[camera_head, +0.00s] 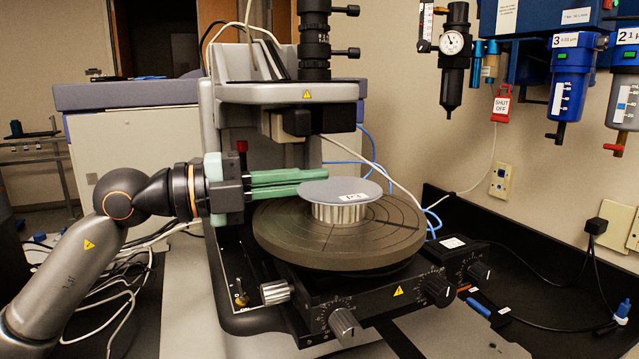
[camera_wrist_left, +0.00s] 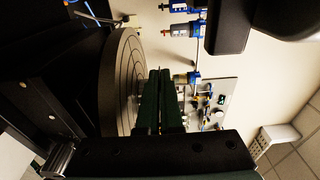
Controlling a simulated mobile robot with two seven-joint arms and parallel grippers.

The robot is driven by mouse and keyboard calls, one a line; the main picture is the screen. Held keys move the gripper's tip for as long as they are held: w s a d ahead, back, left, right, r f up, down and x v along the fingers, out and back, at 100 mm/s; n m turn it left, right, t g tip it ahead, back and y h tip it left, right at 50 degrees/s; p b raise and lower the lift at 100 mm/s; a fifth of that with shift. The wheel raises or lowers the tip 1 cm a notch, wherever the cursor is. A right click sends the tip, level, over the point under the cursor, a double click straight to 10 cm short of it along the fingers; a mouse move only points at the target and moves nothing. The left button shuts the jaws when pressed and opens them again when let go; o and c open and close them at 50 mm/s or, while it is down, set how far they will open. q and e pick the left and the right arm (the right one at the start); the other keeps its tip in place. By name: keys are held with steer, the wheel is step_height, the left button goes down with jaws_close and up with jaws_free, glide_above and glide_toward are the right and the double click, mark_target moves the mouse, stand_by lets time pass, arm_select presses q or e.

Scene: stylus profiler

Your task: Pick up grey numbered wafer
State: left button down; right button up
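The grey wafer (camera_head: 335,189) is a thin flat disc with a small white number label on top. It lies level on a ribbed silver cylinder (camera_head: 340,213) that stands on the round dark stage (camera_head: 290,238). My left gripper (camera_head: 314,181) comes in from the left, its two green fingers one above the other at the wafer's left edge. The upper finger reaches past the rim; the lower fingertip is hidden by the wafer. In the left wrist view the fingers (camera_wrist_left: 162,72) are close together with a narrow gap. Contact with the wafer cannot be made out. My right gripper is not in view.
The profiler's head (camera_head: 290,93) hangs above and behind the wafer. Black knobs (camera_head: 437,290) and a silver knob (camera_head: 345,326) stick out below the stage. Blue and white tubes run behind. Filters (camera_head: 570,80) hang on the right wall.

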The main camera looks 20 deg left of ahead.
arm_select(q)
steer(key=shift+r, duration=0.5)
step_height(320, 180, up, 2)
steer(key=shift+r+p, duration=0.2)
steer(key=shift+p, duration=0.4)
steer(key=s+r, duration=0.1)
steer(key=s+d+r, duration=0.1)
steer(key=r, duration=0.1)
steer(key=s+r+p, duration=0.1)
steer(key=s+r, duration=0.1)
steer(key=shift+d+r, duration=0.1)
steer(key=shift+d, duration=0.25)
steer(key=s+d+r+p, duration=0.1)
steer(key=s+d+r, duration=0.3)
steer(key=s, duration=0.5)
steer(key=shift+r, duration=0.2)
